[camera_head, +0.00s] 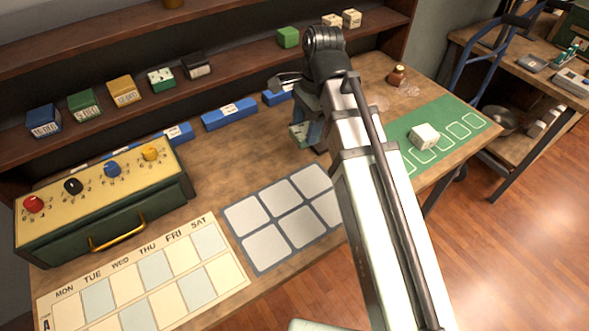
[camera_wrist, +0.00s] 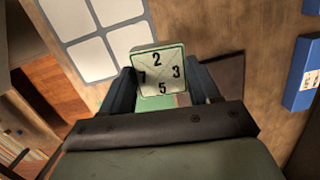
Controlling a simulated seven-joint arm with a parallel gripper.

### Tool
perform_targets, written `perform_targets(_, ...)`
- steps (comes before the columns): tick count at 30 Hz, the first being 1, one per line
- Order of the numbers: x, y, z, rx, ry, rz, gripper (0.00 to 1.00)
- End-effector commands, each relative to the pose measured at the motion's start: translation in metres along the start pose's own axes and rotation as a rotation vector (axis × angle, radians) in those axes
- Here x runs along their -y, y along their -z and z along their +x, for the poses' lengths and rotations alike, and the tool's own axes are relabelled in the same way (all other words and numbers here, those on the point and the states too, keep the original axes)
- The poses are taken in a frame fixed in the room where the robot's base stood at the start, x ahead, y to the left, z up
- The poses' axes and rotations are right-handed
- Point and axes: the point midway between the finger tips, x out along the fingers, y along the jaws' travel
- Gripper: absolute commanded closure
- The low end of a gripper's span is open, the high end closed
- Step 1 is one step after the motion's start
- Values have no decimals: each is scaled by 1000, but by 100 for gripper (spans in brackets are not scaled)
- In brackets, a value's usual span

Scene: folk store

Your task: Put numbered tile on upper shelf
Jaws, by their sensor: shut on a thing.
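The numbered tile (camera_wrist: 158,70) is a pale block with a green edge. Its face shows 2, 3, 5 and 7 in the wrist view. My gripper (camera_wrist: 162,84) is shut on it, with one dark finger on each side. In the head view, a small part of the green and white tile (camera_head: 299,132) shows at my gripper (camera_head: 308,128), above the back part of the table; my arm hides much of the gripper. The upper shelf (camera_head: 110,28) runs along the back wall, above a lower shelf (camera_head: 225,82) that holds several coloured boxes.
A control box with coloured knobs (camera_head: 100,195) stands at the left. A weekday chart (camera_head: 140,278) and a grey grid mat (camera_head: 270,245) lie in front. Blue blocks (camera_head: 228,114) line the table's back. A white cube (camera_head: 424,137) sits on a green mat (camera_head: 455,118) at right.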

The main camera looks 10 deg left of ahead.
Motion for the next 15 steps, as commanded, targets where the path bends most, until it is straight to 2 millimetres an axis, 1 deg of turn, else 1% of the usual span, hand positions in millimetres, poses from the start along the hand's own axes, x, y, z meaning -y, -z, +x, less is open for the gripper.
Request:
perform_targets(3, 0, 0, 0, 0, -9, -62, 75)
perform_targets(8, 0, 1, 4, 0, -14, -96, 75)
perform_targets(11, -1, 2, 14, 1, -16, -98, 75)
perform_targets(15, -2, 5, 32, 1, -17, -96, 75)
